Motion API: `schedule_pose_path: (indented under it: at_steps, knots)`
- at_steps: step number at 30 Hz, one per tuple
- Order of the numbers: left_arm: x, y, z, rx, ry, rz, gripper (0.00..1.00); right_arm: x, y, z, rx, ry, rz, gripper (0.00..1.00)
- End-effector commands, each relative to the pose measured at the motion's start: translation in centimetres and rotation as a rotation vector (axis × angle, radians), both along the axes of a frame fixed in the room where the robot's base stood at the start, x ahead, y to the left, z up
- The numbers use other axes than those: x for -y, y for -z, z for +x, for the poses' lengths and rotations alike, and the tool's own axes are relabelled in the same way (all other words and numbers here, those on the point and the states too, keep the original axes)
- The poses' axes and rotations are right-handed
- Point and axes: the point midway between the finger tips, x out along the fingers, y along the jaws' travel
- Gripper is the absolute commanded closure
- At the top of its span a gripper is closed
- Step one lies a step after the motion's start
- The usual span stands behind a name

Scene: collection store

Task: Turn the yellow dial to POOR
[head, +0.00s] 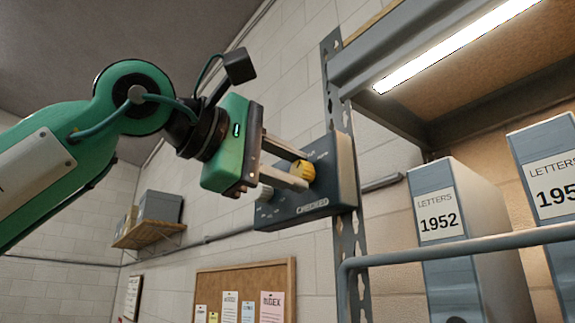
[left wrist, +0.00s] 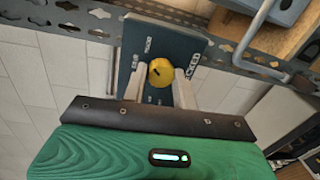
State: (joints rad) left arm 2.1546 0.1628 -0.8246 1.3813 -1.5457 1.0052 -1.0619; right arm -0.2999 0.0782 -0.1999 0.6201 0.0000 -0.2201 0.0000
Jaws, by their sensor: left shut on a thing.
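The yellow dial (head: 302,171) sits on the face of a dark blue-grey panel (head: 318,206) fixed to a metal upright. My left gripper (head: 296,168) reaches the panel from the left and is shut on the dial. In the left wrist view the yellow dial (left wrist: 160,72) shows between the two pale fingers, with a dark mark on it. CHECKED is printed along one edge of the panel; other lettering is too small or partly hidden to read. My right gripper is in neither view.
The perforated metal upright (head: 331,75) carries a shelf with a lit strip lamp (head: 455,45). Letter boxes (head: 440,215) stand on the right behind a grey rail (head: 460,245). A cork board (head: 245,285) and a small wall shelf (head: 150,235) are farther back.

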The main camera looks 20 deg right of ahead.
Motion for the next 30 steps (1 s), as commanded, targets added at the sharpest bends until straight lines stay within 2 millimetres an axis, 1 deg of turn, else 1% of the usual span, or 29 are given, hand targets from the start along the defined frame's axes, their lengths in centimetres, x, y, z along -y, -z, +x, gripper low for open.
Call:
schedule_pose_path:
  at_steps: [6, 12, 27, 28, 30]
  knots:
    - [0.03, 0.02, -0.03, 0.104, 0.000, 0.039, 0.94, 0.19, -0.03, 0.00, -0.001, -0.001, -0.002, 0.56]
    - [0.05, 0.04, -0.05, 0.156, 0.000, 0.058, 0.94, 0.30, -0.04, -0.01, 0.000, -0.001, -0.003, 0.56]
    - [0.05, 0.08, -0.05, 0.171, 0.000, 0.064, 0.94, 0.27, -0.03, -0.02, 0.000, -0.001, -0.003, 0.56]
    - [0.05, 0.08, -0.05, 0.171, 0.000, 0.064, 0.68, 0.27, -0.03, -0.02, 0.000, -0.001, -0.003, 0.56]
    - [0.05, 0.08, -0.05, 0.171, 0.000, 0.064, 0.54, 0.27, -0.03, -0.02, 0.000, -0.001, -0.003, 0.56]
